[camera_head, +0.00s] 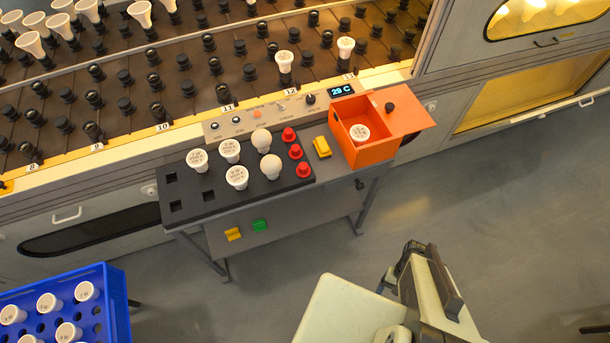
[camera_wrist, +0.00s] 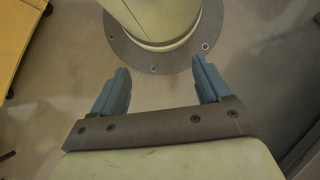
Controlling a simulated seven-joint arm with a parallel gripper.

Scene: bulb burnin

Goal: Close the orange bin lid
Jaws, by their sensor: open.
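The orange bin (camera_head: 364,147) stands at the right end of the small grey side table, with a white bulb (camera_head: 359,133) inside. Its orange lid (camera_head: 408,111) is open, swung out to the right, and carries a dark round knob (camera_head: 390,107). The bin does not show in the wrist view. In the head view my arm's end is at the lower right, well apart from the bin, over the floor. In the wrist view my gripper (camera_wrist: 162,82) is open and empty, with its two blue-grey fingers apart.
A yellow block (camera_head: 322,147) sits left of the bin. A blue crate (camera_head: 118,300) of bulbs is at the lower left. The rack of sockets (camera_head: 130,130) lies behind; the floor (camera_head: 500,200) at right is clear.

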